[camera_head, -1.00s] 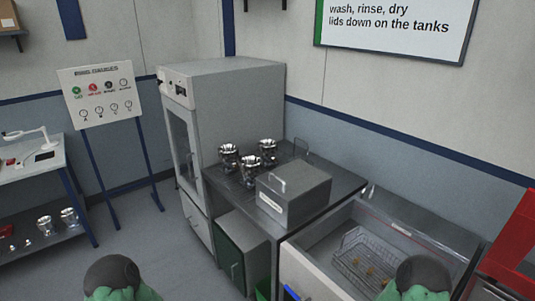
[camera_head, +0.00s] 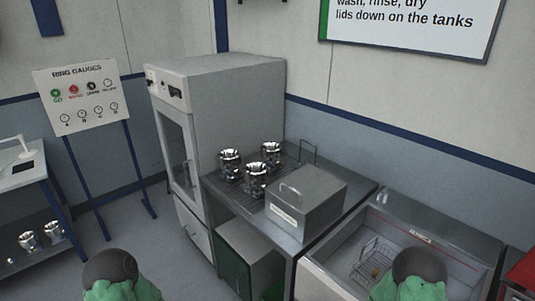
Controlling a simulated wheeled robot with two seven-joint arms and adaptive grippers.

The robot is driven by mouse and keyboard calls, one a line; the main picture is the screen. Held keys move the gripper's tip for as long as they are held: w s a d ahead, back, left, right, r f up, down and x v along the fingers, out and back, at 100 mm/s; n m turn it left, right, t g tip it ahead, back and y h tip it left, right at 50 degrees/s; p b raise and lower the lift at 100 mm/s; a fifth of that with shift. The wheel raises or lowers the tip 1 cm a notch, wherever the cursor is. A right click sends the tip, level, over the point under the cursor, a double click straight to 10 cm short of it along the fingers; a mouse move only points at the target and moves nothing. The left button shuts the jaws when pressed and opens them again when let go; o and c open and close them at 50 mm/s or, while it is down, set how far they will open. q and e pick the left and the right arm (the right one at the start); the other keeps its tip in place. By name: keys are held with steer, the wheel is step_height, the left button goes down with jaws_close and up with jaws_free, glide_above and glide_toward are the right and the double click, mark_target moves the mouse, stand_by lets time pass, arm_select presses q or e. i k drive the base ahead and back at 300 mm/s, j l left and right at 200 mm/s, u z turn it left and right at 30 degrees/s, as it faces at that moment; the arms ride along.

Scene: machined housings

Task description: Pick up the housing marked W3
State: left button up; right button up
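Three shiny metal housings stand upright on a dark rack on the steel bench: one at the left (camera_head: 230,163), one at the front (camera_head: 256,180) and one at the back right (camera_head: 271,154). No W3 mark can be read on any of them at this size. Two more housings (camera_head: 28,241) (camera_head: 54,232) stand on the lower shelf at the far left. Of my arms, only rounded green and dark parts show at the bottom edge. Neither gripper can be made out.
A grey lidded box (camera_head: 306,202) sits on the bench right of the housings. A tall grey cabinet (camera_head: 232,95) stands behind left. An open tank (camera_head: 432,228) with a wire basket (camera_head: 378,252) is at the right. A gauge board (camera_head: 82,97) stands left; floor is clear before it.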

mark_target(271, 152)
steer(key=i+j, duration=0.25)
steer(key=i+j+z, duration=0.1)
steer(key=j, duration=0.3)
steer(key=i+j, duration=0.35)
steer(key=i+j+z, duration=0.15)
steer(key=j, duration=0.2)
steer(key=i+j, duration=0.25)
steer(key=i+j+z, duration=0.1)
steer(key=j, duration=0.4)
steer(key=i, duration=0.1)
